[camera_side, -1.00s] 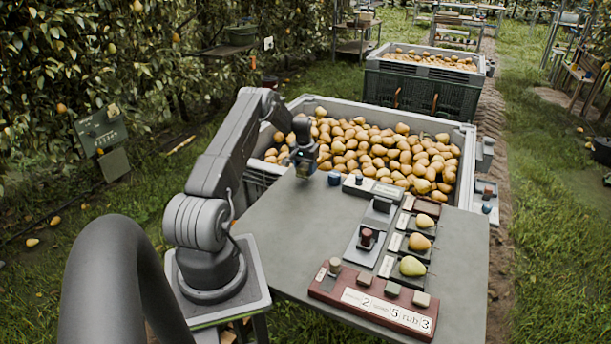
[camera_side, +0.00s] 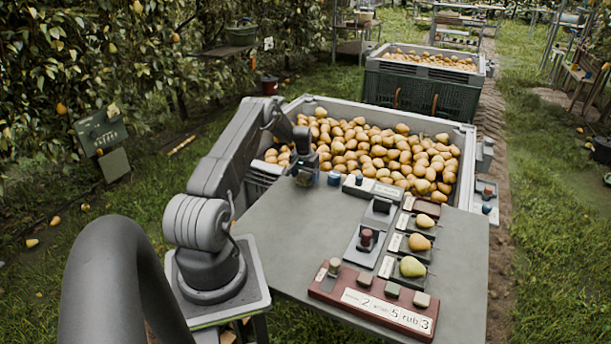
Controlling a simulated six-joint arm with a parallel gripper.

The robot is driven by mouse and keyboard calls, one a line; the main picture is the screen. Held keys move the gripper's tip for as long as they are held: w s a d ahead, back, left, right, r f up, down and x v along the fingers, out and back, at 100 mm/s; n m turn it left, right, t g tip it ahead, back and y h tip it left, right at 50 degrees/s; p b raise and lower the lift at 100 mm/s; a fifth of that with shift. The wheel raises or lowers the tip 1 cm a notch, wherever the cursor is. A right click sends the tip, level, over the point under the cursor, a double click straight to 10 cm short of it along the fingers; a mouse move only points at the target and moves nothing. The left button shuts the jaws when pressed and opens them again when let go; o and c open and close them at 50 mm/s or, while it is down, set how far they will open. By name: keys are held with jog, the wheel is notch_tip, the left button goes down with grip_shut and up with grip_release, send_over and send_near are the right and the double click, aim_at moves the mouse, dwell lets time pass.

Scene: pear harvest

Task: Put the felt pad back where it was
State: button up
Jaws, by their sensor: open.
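My gripper (camera_side: 305,181) is open over the far left edge of the grey table, pointing down, just left of a small blue-topped cylinder (camera_side: 334,178). What lies directly under its fingers is hard to make out. The felt pad cannot be told for certain at this size. A dark block (camera_side: 380,208) and a red-knobbed piece on a pale plate (camera_side: 357,253) stand behind the rack.
Three pears sit on dark labelled trays at the right of the table, the nearest one greenish (camera_side: 411,266). A large grey bin (camera_side: 459,134) full of pears stands behind the table. The left-middle of the tabletop (camera_side: 295,235) is clear.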

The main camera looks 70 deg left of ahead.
aim_at(304, 175)
notch_tip(304, 175, up, 12)
jog(key=w+d+r+m+t, duration=0.1)
jog(key=w+d+r+m, duration=0.15)
jog(key=d+r, duration=1)
jog(key=w+d+r+m+t, duration=0.1)
jog(key=w+d+r+m, duration=0.15)
jog(key=d+r, duration=0.95)
jog(key=s+d+r+m+t, duration=0.1)
jog(key=s+d, duration=0.2)
jog(key=d, duration=0.6)
jog(key=s+d+r, duration=0.1)
jog(key=s+d, duration=0.2)
jog(key=d, duration=0.6)
jog(key=s+d+f+m+t+h, duration=0.1)
jog(key=s+d+m, duration=0.2)
jog(key=s+d, duration=0.8)
jog(key=s, duration=0.2)
jog(key=shift+s+f+t, duration=0.3)
jog(key=shift+s+f, duration=0.1)
jog(key=shift+d, duration=0.1)
